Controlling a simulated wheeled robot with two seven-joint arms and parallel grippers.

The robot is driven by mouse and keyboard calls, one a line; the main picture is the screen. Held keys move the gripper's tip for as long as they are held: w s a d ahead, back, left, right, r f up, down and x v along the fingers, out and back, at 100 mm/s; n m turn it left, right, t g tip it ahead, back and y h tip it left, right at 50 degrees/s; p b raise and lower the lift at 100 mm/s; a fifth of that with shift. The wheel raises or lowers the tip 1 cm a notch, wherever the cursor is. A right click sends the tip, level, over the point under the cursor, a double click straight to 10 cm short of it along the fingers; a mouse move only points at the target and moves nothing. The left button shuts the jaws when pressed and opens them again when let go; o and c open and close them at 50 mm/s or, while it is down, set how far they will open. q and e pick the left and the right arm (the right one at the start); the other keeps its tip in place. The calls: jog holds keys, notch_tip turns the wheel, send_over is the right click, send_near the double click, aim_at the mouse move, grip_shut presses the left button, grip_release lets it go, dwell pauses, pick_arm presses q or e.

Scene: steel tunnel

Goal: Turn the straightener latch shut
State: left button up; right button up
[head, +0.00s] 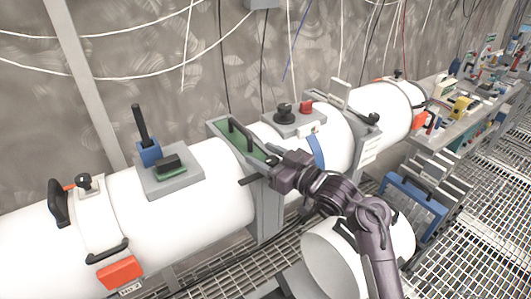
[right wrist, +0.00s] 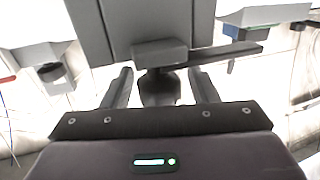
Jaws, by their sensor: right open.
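The straightener appears to be the grey upright frame (head: 268,212) around the white pipe, with a green-lined top and black handle. The latch seems to be the dark bar on its front (head: 250,180); in the right wrist view the latch (right wrist: 215,53) is a flat grey bar pointing right from a block, with a dark round knob (right wrist: 158,88) below. My right gripper (head: 276,172) is at the frame's front. Its open fingers (right wrist: 160,88) stand either side of the knob, with gaps showing. Contact cannot be told. My left gripper is not in view.
The white pipe (head: 215,165) runs across, carrying a blue block with a black lever (head: 148,152) and a black knob (head: 284,113). A white cylinder (head: 335,258) lies below my right arm. A cluttered bench (head: 455,112) and grated floor (head: 480,240) are at right.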

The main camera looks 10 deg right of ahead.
jog(key=shift+c, duration=0.2)
grip_shut()
dwell(0.3)
